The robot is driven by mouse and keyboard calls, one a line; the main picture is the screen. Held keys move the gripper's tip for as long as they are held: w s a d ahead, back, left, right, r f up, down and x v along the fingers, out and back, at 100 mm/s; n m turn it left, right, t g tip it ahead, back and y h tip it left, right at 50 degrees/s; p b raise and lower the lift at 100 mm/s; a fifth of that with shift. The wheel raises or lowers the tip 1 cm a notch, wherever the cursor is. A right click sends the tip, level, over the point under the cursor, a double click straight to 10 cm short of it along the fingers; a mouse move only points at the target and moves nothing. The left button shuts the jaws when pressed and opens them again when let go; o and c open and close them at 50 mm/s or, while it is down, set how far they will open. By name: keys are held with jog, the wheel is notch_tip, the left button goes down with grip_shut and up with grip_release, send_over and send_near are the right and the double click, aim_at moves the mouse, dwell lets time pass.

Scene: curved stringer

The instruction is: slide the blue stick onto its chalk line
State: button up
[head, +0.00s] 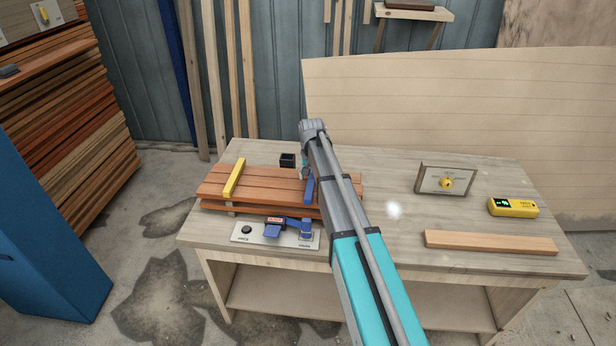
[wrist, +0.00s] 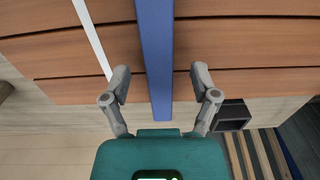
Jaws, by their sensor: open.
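The blue stick (wrist: 156,50) lies across the reddish-brown boards (wrist: 215,55) in the wrist view. In the head view the blue stick (head: 309,190) shows only partly beside my arm. A thin white chalk line (wrist: 92,38) runs across the boards left of the stick in the wrist view. It slants relative to the stick and lies apart from it; I cannot make it out in the head view. My gripper (wrist: 160,74) is open, with one finger on each side of the stick near its end and a visible gap on both sides. My arm hides the gripper in the head view.
A yellow stick (head: 235,179) lies across the left part of the boards. A black open box (head: 287,160) stands behind them. A panel with a blue lever (head: 288,223) lies in front. A loose plank (head: 490,242), a yellow meter (head: 513,207) and a knob panel (head: 445,180) are at right.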

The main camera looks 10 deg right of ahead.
jog(key=shift+f+b, duration=0.55)
jog(key=shift+f, duration=0.25)
grip_shut()
jog(key=shift+d, duration=0.1)
jog(key=shift+s+d, duration=0.35)
jog(key=shift+d, duration=0.6)
jog(key=shift+s+d, duration=0.3)
jog(key=shift+d, duration=0.7)
jog(key=shift+s+d, duration=0.35)
jog(key=shift+d, duration=0.6)
